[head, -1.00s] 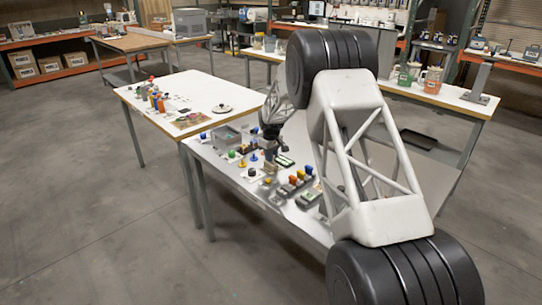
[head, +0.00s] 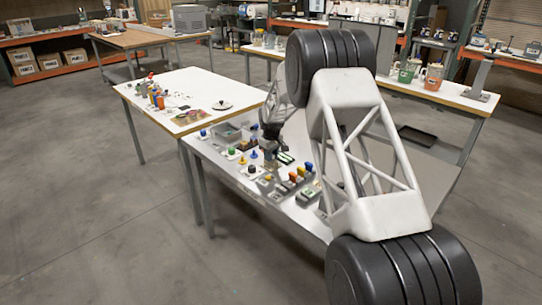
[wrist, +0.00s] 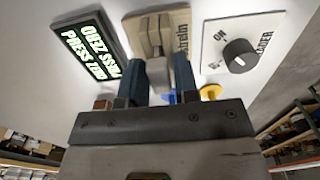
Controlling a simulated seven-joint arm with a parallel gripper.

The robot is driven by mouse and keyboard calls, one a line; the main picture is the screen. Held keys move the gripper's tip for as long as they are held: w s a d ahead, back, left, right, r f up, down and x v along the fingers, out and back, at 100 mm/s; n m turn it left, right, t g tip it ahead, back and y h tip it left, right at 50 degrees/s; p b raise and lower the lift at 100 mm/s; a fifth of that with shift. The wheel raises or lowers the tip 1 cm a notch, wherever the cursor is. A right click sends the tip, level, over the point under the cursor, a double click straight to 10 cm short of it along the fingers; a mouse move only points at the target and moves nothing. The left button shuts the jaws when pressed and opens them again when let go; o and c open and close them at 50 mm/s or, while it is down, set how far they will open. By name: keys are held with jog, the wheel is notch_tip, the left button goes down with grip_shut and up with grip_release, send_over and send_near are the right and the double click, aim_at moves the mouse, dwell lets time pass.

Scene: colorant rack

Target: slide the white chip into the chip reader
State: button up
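In the wrist view the two dark blue fingers of my gripper (wrist: 155,80) point down at a pale beige block (wrist: 158,24) on a labelled plate. A small whitish piece (wrist: 158,72) shows between the fingers. It may be the white chip, but I cannot tell whether both fingers touch it. The lettering on the plate is only partly readable, so I cannot confirm that the block is the chip reader. In the head view my gripper (head: 270,152) is low over the near table, with a small tan shape (head: 271,165) just under it.
A panel with green lettering (wrist: 88,50) lies left of the fingers, and a plate with a black knob (wrist: 240,52) lies right. A yellow piece (wrist: 211,92) is close to the right finger. In the head view, a row of coloured-topped blocks (head: 294,178) stands close by; a grey bin (head: 227,132) is farther left.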

jog(key=shift+o, duration=1.2)
jog(key=shift+f, duration=0.1)
jog(key=shift+r, duration=3.9)
